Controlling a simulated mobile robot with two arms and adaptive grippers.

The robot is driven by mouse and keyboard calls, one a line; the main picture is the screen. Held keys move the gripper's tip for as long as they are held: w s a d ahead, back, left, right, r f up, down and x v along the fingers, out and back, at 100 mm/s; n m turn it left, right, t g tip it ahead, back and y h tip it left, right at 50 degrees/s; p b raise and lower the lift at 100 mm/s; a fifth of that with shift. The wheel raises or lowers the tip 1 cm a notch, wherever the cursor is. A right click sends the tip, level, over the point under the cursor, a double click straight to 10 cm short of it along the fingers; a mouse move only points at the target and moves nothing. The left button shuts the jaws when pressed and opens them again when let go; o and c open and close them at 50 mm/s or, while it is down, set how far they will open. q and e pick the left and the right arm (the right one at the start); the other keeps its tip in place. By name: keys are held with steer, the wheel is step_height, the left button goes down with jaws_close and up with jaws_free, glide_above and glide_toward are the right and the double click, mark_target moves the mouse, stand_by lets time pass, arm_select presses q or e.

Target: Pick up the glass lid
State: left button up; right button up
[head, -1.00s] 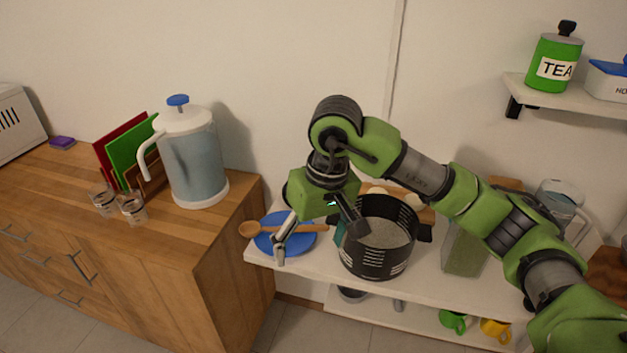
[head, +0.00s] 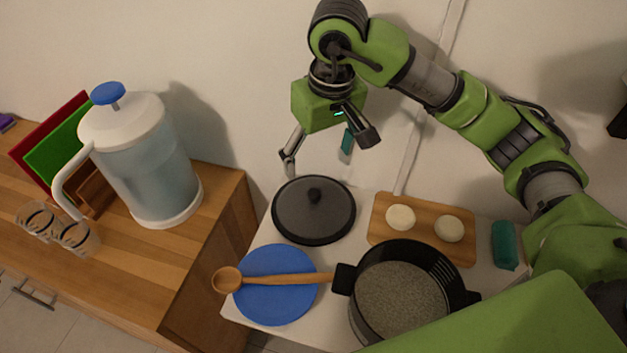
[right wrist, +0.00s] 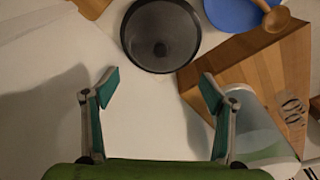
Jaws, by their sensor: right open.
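The glass lid (head: 318,228) is round and dark with a black knob on top. It lies flat on the white table behind the blue plate. In the right wrist view the lid (right wrist: 160,52) is at the top middle, beyond the fingertips. My right gripper (head: 318,157) is open and empty, with its two fingers apart, above and behind the lid in the head view. It also shows open in the right wrist view (right wrist: 159,86), and nothing is between its fingers. My left gripper is not in view.
A black pot (head: 400,300) stands right of the blue plate (head: 275,300), which bears a wooden spoon (head: 290,280). A wooden board (head: 425,237) with two pale round pieces lies right of the lid. A white-lidded jug (head: 155,165) stands on the wooden counter (head: 205,240) at left.

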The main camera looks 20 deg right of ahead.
mark_target(315, 194)
step_height(315, 194, down, 5)
steer(key=shift+w+a+f+p, duration=0.1)
steer(key=shift+w+p, duration=0.05)
steer(key=shift+p, duration=0.55)
steer(key=shift+w+f, duration=0.25)
steer(key=shift+f, duration=0.95)
steer(key=shift+w+a+f+p, duration=0.1)
steer(key=shift+w+f+p, duration=0.05)
steer(key=shift+f+p, duration=0.65)
steer(key=f+p, duration=0.1)
steer(key=f, duration=0.2)
steer(key=shift+w+f, duration=0.3)
steer(key=shift+f, duration=0.3)
steer(key=c, duration=1.4)
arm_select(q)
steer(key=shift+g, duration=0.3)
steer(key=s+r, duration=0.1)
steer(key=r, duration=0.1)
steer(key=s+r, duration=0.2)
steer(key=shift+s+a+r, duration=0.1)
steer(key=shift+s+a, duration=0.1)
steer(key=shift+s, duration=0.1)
arm_select(e)
steer(key=shift+s, duration=0.2)
jaws_close()
